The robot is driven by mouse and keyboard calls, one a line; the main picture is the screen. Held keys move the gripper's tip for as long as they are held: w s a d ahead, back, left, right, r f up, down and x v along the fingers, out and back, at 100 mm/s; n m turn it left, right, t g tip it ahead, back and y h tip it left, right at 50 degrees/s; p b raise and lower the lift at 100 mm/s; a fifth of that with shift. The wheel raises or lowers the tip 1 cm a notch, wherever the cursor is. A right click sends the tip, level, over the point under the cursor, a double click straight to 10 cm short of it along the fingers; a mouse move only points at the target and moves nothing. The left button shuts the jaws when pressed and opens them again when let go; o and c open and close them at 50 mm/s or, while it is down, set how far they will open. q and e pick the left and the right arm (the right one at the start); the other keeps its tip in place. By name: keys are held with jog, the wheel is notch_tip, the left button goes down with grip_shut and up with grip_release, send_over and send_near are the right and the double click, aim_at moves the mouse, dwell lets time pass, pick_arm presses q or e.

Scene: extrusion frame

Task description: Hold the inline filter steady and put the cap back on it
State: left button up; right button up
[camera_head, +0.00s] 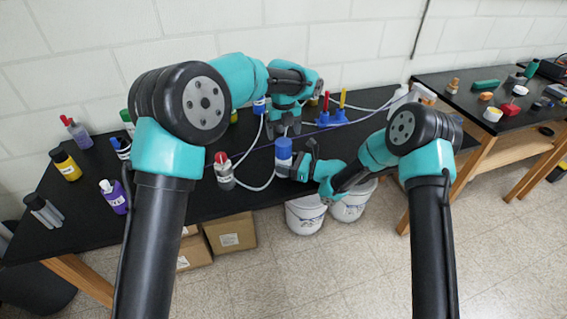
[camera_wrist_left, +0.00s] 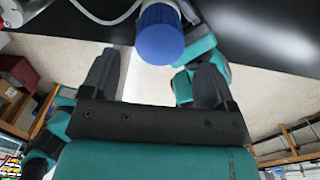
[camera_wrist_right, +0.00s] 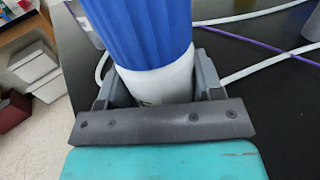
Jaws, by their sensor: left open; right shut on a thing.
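The inline filter (camera_head: 283,171) stands near the table's front edge, with a white body (camera_wrist_right: 158,82) and a ribbed blue cap (camera_wrist_right: 140,28) on top. The blue cap (camera_head: 284,148) looks upright on the body; I cannot tell whether it is seated fully. My right gripper (camera_head: 298,165) is shut on the white body, just below the cap. My left gripper (camera_head: 284,130) is open and empty, behind the filter in the head view. In the left wrist view the cap (camera_wrist_left: 160,38) lies beyond the open fingertips (camera_wrist_left: 157,68), apart from them.
White tubing (camera_head: 262,185) and a purple cable run across the black table (camera_head: 180,190). A red-capped bottle (camera_head: 223,170) stands left of the filter. Blue holders with red and yellow tools (camera_head: 332,117) are to the right. White buckets (camera_head: 305,214) stand on the floor below.

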grip_shut()
pick_arm(q)
jog(key=n, duration=0.5)
jog(key=shift+n, duration=0.3)
jog(key=n, duration=1.2)
jog(key=shift+n, duration=0.3)
jog(key=n, duration=1.2)
jog(key=shift+n, duration=0.3)
jog(key=n, duration=1.2)
jog(key=shift+n, duration=0.3)
jog(key=n, duration=0.6)
